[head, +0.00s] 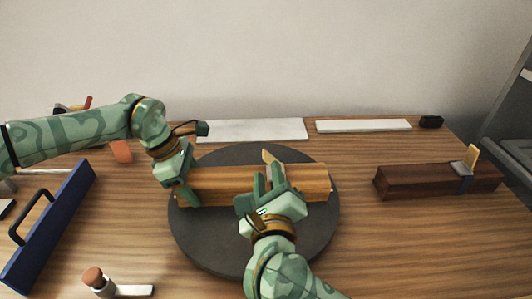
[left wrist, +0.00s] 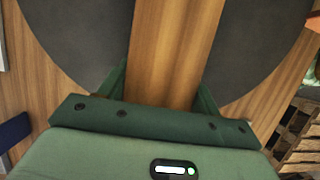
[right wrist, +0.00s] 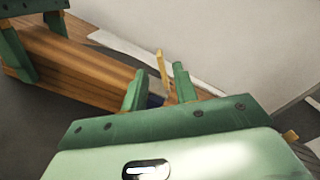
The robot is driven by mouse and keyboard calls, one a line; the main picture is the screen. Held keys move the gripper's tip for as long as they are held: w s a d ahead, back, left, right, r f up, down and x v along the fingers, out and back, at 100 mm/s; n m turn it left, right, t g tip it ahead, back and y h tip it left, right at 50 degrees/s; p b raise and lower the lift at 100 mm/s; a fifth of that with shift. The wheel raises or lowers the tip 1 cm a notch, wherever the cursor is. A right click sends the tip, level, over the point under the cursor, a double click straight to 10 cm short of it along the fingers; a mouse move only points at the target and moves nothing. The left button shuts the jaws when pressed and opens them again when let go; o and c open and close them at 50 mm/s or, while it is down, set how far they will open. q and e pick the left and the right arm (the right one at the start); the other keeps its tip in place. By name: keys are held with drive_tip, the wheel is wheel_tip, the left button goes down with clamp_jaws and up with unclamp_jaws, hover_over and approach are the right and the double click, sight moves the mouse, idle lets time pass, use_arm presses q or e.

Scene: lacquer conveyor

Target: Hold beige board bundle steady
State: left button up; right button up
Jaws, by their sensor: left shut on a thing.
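The beige board bundle (head: 217,186) lies flat across a dark round turntable (head: 215,252). My left gripper (head: 180,188) is shut on the bundle's left end; in the left wrist view its fingers stand on both sides of the bundle (left wrist: 172,50). My right gripper (head: 268,182) is over the middle of the bundle. In the right wrist view its fingers (right wrist: 160,88) are apart, with a dark strap piece (right wrist: 155,100) and an upright yellow tab (right wrist: 162,68) between them. Contact with the strap piece is hard to tell.
A dark brown board bundle (head: 405,182) with a grey strap and yellow tab lies at right. A blue handled tool (head: 52,222) and a cork-topped item (head: 93,277) lie at left. White strips (head: 365,126) and a black block (head: 431,121) are at the back. The front right is clear.

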sight(267, 162)
drive_tip(key=w, duration=0.6)
drive_tip(key=shift+w, duration=0.4)
clamp_jaws()
